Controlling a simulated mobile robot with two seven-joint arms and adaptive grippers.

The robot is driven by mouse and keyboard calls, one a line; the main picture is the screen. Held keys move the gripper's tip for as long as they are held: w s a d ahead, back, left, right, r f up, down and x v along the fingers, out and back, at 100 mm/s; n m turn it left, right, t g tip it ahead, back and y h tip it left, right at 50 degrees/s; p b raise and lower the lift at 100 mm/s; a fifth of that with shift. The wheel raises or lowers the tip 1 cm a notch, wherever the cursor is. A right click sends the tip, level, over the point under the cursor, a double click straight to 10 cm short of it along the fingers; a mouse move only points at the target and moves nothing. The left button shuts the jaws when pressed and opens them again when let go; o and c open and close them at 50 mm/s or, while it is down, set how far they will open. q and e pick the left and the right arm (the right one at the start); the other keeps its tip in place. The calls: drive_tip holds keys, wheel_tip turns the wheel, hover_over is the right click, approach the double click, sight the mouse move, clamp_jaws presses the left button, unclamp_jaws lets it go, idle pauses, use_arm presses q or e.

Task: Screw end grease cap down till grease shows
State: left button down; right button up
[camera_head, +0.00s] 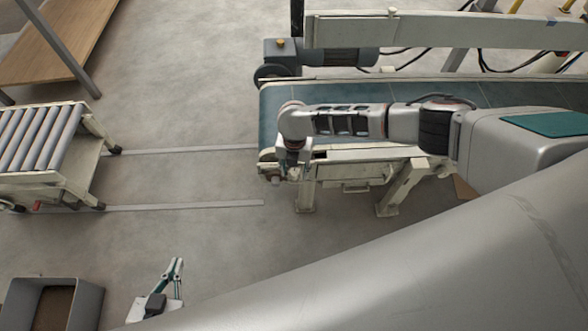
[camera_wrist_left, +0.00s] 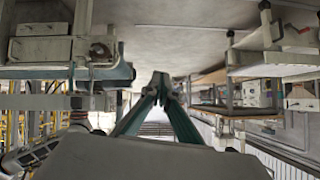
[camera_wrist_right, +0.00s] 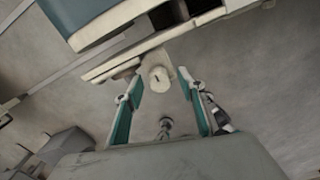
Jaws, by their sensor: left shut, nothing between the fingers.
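A cream round cap (camera_wrist_right: 159,79) with a small dark mark on its face shows under the end of the conveyor in the right wrist view. My right gripper (camera_wrist_right: 160,88) is open, with one finger on each side of the cap and a gap visible on both sides. In the head view my right gripper (camera_head: 276,177) is at the conveyor's left end, and my wrist partly hides that spot. No grease can be made out. My left gripper (camera_head: 178,262) is shut and empty, low over the floor at lower left; its closed fingertips (camera_wrist_left: 160,80) show in the left wrist view.
The blue conveyor belt (camera_head: 273,105) runs right from its left end, on cream legs (camera_head: 305,190). A roller table (camera_head: 88,158) stands at left. A grey bin (camera_head: 92,300) is at lower left. The floor between roller table and conveyor is clear apart from flat strips.

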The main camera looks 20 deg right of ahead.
drive_tip(key=c, duration=1)
use_arm(q)
drive_tip(key=shift+s+f, duration=0.3)
drive_tip(key=shift+s, duration=0.05)
use_arm(e)
drive_tip(key=shift+c, duration=0.7)
